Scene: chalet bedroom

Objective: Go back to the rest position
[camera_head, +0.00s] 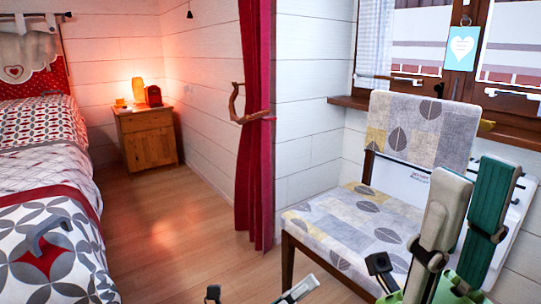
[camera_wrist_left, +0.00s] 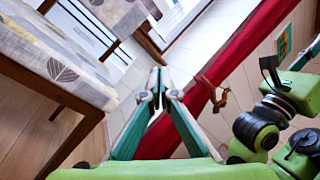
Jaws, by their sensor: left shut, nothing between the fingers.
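My left gripper (camera_wrist_left: 160,82) shows in the left wrist view, its two teal and grey fingers meeting at the tips with nothing between them. In the head view only a small part of it (camera_head: 297,292) shows at the bottom edge, low in front of the chair. My right gripper (camera_head: 474,180) stands upright at the lower right of the head view. Its beige-faced finger and teal finger are apart, with no object seen between them. It covers part of the chair's right side.
A chair (camera_head: 345,222) with a leaf-patterned seat stands by the window (camera_head: 445,50). A red curtain (camera_head: 256,120) hangs left of it. A bed (camera_head: 40,215) with a grey curved object (camera_head: 50,233) is at left. A nightstand (camera_head: 148,140) stands behind. Open floor (camera_head: 170,235) lies between.

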